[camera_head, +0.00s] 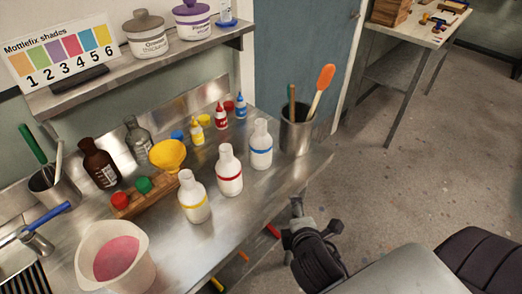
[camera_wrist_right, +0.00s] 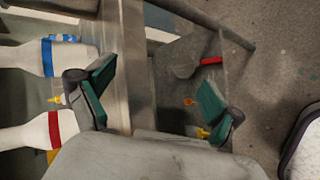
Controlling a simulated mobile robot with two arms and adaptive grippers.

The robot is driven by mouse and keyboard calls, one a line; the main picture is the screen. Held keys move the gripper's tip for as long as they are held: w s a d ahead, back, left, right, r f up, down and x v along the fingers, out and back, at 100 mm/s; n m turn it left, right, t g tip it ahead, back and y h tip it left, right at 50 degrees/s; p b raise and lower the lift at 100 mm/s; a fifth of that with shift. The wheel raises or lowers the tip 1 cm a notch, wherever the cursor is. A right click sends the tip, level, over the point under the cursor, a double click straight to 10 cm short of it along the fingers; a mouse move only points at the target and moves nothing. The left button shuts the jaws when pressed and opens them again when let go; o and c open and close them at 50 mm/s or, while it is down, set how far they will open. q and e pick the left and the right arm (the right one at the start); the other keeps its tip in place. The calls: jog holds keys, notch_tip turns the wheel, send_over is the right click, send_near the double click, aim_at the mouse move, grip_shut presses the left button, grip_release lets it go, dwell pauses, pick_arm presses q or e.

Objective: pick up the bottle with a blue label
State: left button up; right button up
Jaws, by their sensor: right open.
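The white bottle with a blue label band (camera_head: 261,150) stands upright at the right end of the steel counter. In the right wrist view it shows at the upper left (camera_wrist_right: 74,61), partly cut off by the frame. My right gripper (camera_head: 315,217) is in front of the counter's edge, below and to the right of this bottle. In the wrist view its two green-padded fingers (camera_wrist_right: 157,84) are spread with nothing between them, and the bottle lies outside them to the left. My left gripper is not in view.
A red-banded bottle (camera_head: 229,173) and a yellow-banded bottle (camera_head: 193,200) stand left of it. A steel pot (camera_head: 296,134) holding utensils stands close on its right. Small dropper bottles stand behind. A white bucket (camera_head: 139,268) of pink liquid is at front left.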

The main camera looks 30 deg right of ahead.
jog(key=w+r+n+t+h, duration=0.1)
jog(key=w+r+n+t, duration=0.35)
jog(key=n, duration=0.35)
jog(key=n+t, duration=0.2)
jog(key=n, duration=0.7)
send_near(263, 148)
jog(key=shift+s+d+f, duration=0.5)
jog(key=shift+f, duration=0.1)
jog(key=shift+w+a+r+n+t+y, duration=0.15)
jog(key=shift+a+r+n+t+y, duration=0.15)
jog(key=shift+n, duration=0.3)
jog(key=shift+w+r, duration=0.15)
jog(key=shift+w, duration=0.1)
jog(key=shift+n, duration=0.3)
jog(key=p+x, duration=0.2)
jog(key=x, duration=0.5)
jog(key=shift+w, duration=0.2)
jog(key=shift+f+p+x, duration=0.15)
jog(key=shift+f+x, duration=0.05)
jog(key=shift+x, duration=0.8)
jog(key=shift+f+p+x, duration=0.2)
jog(key=shift+x, duration=0.85)
jog(key=shift+f+p+x, duration=0.15)
jog(key=shift+f+x, duration=0.05)
jog(key=shift+x, duration=0.8)
jog(key=shift+s, duration=0.1)
jog(key=shift+c, duration=0.2)
